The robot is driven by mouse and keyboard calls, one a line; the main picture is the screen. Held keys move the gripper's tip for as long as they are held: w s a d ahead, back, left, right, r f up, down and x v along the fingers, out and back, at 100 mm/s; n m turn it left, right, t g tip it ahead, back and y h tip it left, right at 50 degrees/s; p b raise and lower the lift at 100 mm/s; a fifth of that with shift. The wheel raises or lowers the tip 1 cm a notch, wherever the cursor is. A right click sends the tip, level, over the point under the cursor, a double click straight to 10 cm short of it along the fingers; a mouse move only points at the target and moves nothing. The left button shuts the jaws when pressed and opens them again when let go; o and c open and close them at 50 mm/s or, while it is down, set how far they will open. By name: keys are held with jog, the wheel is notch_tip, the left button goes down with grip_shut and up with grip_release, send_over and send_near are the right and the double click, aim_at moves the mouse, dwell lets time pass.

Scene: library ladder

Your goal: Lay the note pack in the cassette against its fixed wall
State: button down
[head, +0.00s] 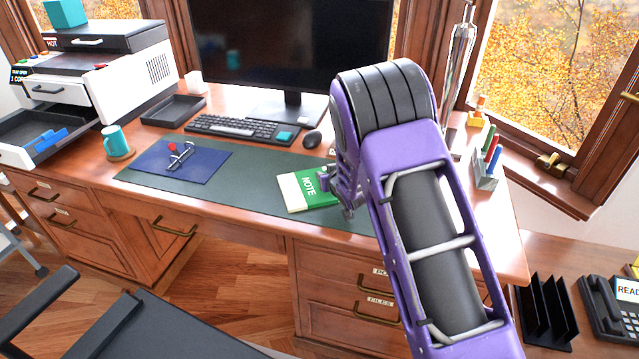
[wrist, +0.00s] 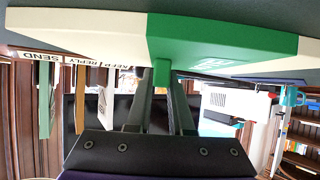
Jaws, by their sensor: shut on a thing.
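The note pack (head: 309,190) is a flat green and cream block lettered NOTE, at the dark green desk mat right of centre. My gripper (head: 346,200) is at its right end, partly hidden by my arm. In the wrist view my gripper (wrist: 161,78) is shut on the green part of the note pack (wrist: 215,42). I cannot tell whether the pack touches the mat. What looks like the cassette (head: 18,154) is the dark, pulled-out tray of the printer at the far left. A blue piece (head: 47,141) sits in it.
The printer (head: 130,70) stands at the desk's left. A teal mug (head: 115,140), a blue pad (head: 180,160) with a red-knobbed metal item, a keyboard (head: 240,128) and a monitor (head: 290,45) lie between. A pen holder (head: 485,178) is at right. The front mat strip is clear.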

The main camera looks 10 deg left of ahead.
jog(key=r+p, duration=0.1)
jog(key=r, duration=0.8)
jog(key=shift+d+r+p, duration=0.15)
jog(key=shift+d+p, duration=0.05)
jog(key=shift+p, duration=0.2)
jog(key=s+d+m+h+p, duration=0.1)
jog(key=s+d, duration=0.3)
jog(key=d, duration=0.3)
jog(key=s+d+m+t+h+p, duration=0.1)
jog(key=s+d+m+h+p, duration=0.1)
jog(key=s+d, duration=0.3)
jog(key=s+d+m+h+p, duration=0.2)
jog(key=s+d, duration=0.3)
jog(key=d, duration=0.6)
jog(key=shift+r, duration=0.3)
jog(key=shift+d, duration=0.1)
